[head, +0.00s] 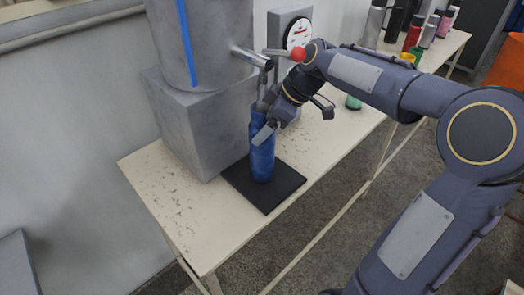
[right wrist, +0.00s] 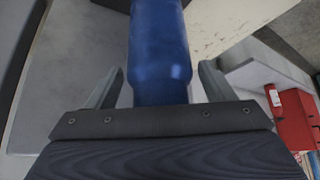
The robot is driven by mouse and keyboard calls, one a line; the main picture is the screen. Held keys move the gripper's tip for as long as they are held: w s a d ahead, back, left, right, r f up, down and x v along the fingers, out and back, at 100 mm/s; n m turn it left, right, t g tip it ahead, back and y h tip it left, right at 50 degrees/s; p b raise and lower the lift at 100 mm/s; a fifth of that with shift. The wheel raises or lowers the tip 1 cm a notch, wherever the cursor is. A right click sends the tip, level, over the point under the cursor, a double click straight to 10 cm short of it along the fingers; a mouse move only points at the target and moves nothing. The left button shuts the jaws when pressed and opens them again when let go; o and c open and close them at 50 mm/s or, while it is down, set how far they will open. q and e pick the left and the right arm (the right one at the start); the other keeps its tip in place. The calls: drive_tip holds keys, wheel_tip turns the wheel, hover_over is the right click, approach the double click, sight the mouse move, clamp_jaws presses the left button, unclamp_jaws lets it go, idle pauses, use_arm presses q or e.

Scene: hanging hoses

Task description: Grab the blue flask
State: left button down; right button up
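The blue flask (head: 262,150) stands upright on a black mat (head: 286,193) on the bench, under the spout of a grey tank. My right gripper (head: 268,128) is at the flask's upper part in the head view. In the right wrist view the blue flask (right wrist: 160,50) lies between the two fingers of the right gripper (right wrist: 165,85). A gap shows between each finger and the flask, so the gripper is open around it. The flask's top is partly hidden by the gripper in the head view. My left gripper is not in view.
The grey tank (head: 205,45) on a grey block (head: 195,125) stands just left of the flask. A red-knobbed lever (head: 298,54) and a gauge (head: 298,33) are close above the gripper. Several bottles (head: 414,32) stand farther back. The bench front (head: 190,215) is clear.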

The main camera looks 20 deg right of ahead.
clamp_jaws()
drive_tip(key=shift+r, duration=0.1)
drive_tip(key=shift+r, duration=0.1)
idle(0.4)
